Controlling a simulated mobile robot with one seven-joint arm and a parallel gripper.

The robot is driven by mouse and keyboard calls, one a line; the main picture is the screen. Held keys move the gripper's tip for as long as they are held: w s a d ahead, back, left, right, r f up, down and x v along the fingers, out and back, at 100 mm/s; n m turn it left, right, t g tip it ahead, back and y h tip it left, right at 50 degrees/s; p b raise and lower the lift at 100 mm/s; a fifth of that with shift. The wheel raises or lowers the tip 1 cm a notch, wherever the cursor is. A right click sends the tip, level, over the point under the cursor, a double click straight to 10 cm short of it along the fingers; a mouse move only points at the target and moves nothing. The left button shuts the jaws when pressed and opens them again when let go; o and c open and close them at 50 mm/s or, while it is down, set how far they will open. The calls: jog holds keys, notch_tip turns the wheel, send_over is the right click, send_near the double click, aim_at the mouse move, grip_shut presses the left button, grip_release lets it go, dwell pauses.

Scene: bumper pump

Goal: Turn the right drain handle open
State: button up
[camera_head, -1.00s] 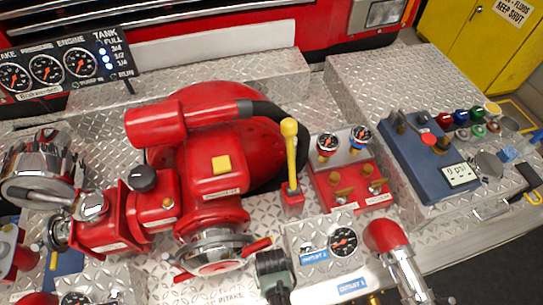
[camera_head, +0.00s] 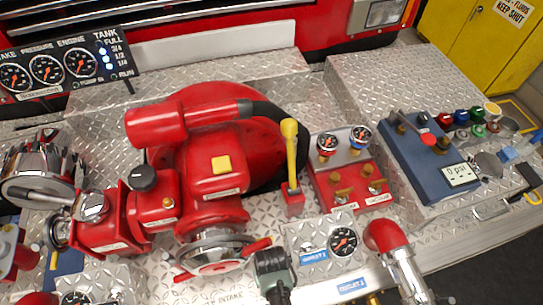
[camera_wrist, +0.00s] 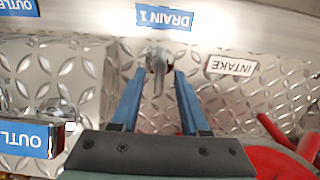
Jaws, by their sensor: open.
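A small grey drain handle (camera_wrist: 158,68) shows in the wrist view beside the blue "DRAIN 1" label (camera_wrist: 168,20). It hangs from a fitting with a little dark red on it. My gripper (camera_wrist: 160,74) has its two blue fingers open, one on each side of the handle. I cannot tell whether either finger touches it. In the head view my gripper's dark body (camera_head: 272,268) is at the bottom middle, in front of the red pump. The handle and fingertips cannot be made out there.
The red pump (camera_head: 215,165) with its intake cap (camera_head: 215,250) stands close to the left of my gripper. The outlet gauge box (camera_head: 325,243) and a red-and-chrome elbow pipe (camera_head: 390,240) are to the right. An "INTAKE" label (camera_wrist: 231,66) lies beside the fingers.

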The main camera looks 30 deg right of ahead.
notch_tip(320, 180, up, 12)
dwell(0.5)
jog(key=shift+f, duration=0.15)
